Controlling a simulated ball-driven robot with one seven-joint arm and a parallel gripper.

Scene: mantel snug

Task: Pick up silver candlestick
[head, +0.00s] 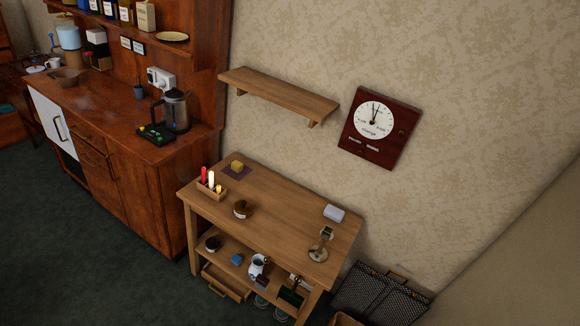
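A small metallic stand with a round base, which looks like the silver candlestick (318,253), is upright near the front right corner of the wooden table (282,206). A small dark-and-pale piece shows at its top; it is too small to make out. My gripper is not in view, so I cannot see whether it holds anything.
A lower shelf holds several small items. An open drawer (222,284) juts out below. Dark green floor lies clear at left.

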